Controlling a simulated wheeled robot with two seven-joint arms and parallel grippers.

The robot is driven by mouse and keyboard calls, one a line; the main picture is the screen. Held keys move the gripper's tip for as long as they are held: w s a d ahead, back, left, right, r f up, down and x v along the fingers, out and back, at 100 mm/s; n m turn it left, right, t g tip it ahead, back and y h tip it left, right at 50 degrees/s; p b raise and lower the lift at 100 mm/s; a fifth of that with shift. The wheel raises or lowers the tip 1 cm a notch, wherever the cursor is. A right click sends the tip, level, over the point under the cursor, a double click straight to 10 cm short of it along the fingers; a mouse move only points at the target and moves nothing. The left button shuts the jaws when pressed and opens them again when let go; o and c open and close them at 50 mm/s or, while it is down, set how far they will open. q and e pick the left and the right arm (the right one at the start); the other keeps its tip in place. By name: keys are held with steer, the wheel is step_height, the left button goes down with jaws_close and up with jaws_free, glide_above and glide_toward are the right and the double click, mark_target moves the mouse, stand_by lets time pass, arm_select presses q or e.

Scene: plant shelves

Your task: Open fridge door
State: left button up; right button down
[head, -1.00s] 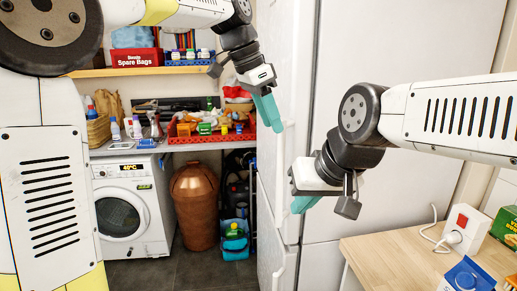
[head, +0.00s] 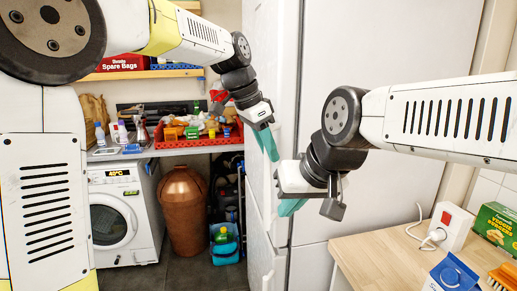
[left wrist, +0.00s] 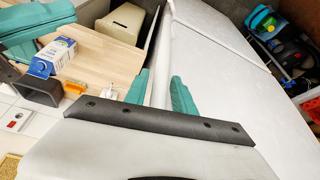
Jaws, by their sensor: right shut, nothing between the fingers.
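The tall white fridge (head: 375,80) stands in the middle of the head view, its narrow door side facing left. Its door edge (left wrist: 161,75) also shows in the left wrist view. My left gripper (head: 270,146) has teal fingers hanging beside the door side. In the left wrist view the fingers (left wrist: 160,92) are apart, with the pale door edge showing between them; I cannot tell whether they touch it. My right gripper (head: 291,208) is shut and empty in front of the fridge, lower and to the right. Its fingers are partly hidden by its body.
A wooden counter (head: 375,262) at lower right holds a blue-and-white carton (head: 452,276), a green box (head: 497,228) and a white socket box (head: 450,227). A washing machine (head: 125,215) and brown bin (head: 184,205) stand at left. Dark floor is free before them.

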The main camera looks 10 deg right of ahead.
arm_select(q)
jaws_close()
stand_by(1.2)
